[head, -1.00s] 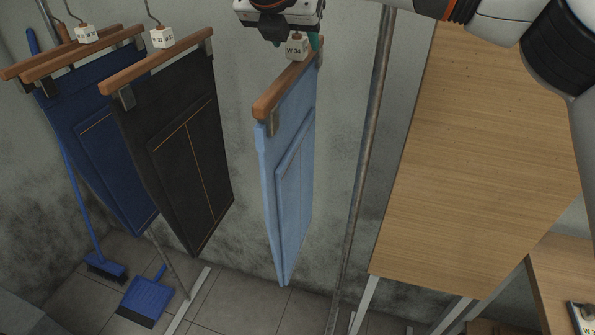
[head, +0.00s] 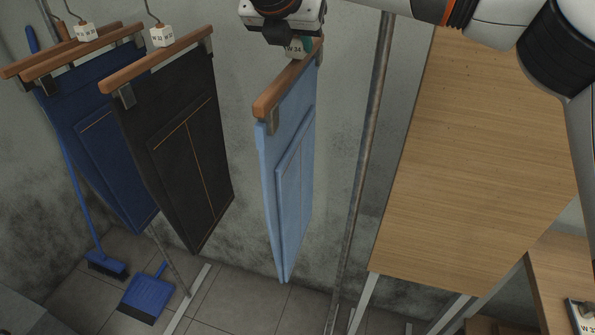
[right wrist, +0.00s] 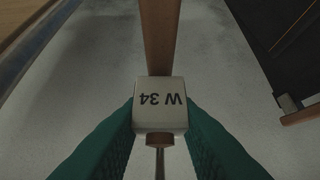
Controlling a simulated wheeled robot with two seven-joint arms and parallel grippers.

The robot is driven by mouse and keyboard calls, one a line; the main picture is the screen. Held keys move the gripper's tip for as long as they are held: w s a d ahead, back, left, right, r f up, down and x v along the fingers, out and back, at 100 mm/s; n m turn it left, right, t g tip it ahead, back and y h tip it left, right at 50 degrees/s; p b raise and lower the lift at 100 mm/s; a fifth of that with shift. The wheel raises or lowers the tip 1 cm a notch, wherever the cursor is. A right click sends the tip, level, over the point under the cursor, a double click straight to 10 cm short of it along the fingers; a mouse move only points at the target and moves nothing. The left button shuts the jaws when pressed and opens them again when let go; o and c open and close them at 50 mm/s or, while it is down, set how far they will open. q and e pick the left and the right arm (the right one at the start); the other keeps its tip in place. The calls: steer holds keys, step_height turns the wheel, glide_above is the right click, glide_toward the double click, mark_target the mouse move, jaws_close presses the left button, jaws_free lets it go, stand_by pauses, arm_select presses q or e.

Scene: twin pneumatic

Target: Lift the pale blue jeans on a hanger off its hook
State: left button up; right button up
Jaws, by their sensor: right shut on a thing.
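The pale blue jeans (head: 288,170) hang from a wooden hanger (head: 282,86), left of the rack's upright pole. My right gripper (head: 300,44) is at the top of this hanger and covers its hook in the head view. In the right wrist view my right gripper's teal fingers (right wrist: 160,138) are shut from both sides at the white size cube marked W 34 (right wrist: 160,103). The cube also shows partly in the head view (head: 292,50). The wooden bar (right wrist: 159,38) runs away beyond the cube. The hook's upper end is hidden. My left gripper is not in view.
Black trousers (head: 185,145) and dark blue jeans (head: 95,135) hang to the left on their own hangers. The metal pole (head: 366,170) and a wooden table (head: 475,165) stand to the right. A blue broom (head: 105,264) and dustpan (head: 148,295) are below.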

steer(key=shift+r, duration=0.25)
steer(key=shift+r+p, duration=0.6)
steer(key=shift+r, duration=1.25)
steer(key=shift+s+a+f+b, duration=0.1)
steer(key=shift+s+f+b, duration=0.05)
steer(key=shift+s+b, duration=0.35)
steer(key=shift+s+a+b, duration=0.35)
steer(key=shift+s+b, duration=0.5)
steer(key=shift+s+a+b, duration=0.25)
steer(key=shift+s+b, duration=0.35)
steer(key=shift+s, duration=0.2)
steer(key=shift+s+a+b, duration=0.25)
steer(key=shift+s+b, duration=0.35)
steer(key=shift+s, duration=0.15)
steer(key=shift+s+a+b, duration=0.25)
steer(key=shift+s+b, duration=0.2)
steer(key=shift+s, duration=0.25)
steer(key=shift+s+a+b, duration=0.2)
steer(key=shift+s+b, duration=0.25)
steer(key=shift+s, duration=0.25)
